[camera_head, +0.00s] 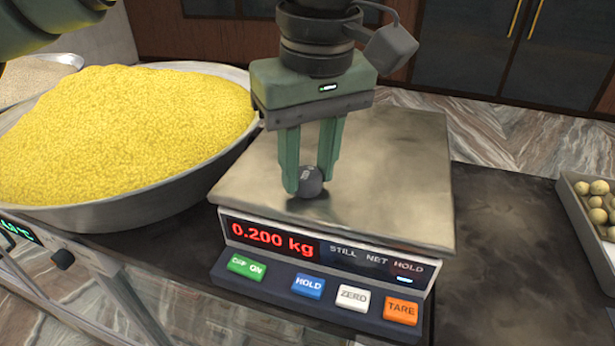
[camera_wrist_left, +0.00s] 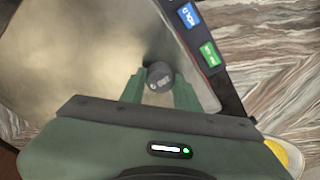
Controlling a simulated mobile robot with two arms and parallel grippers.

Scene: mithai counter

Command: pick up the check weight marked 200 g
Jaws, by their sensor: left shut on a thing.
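The check weight (camera_head: 311,182) is a small dark grey knob-like piece standing on the scale's metal pan (camera_head: 400,170). It also shows in the left wrist view (camera_wrist_left: 160,77), with a pale marking on top too small to read. My left gripper (camera_head: 308,186) points down over the pan, its green fingers shut on the weight, one on each side. The weight appears to rest on the pan. The scale display (camera_head: 270,238) reads 0.200 kg in red. My right gripper is not in view.
A wide metal bowl (camera_head: 110,205) of yellow grains stands left of the scale, close to it. A tray (camera_head: 590,225) of round pale sweets is at the right edge. Buttons (camera_head: 308,287) line the scale's front. Dark counter between scale and tray is clear.

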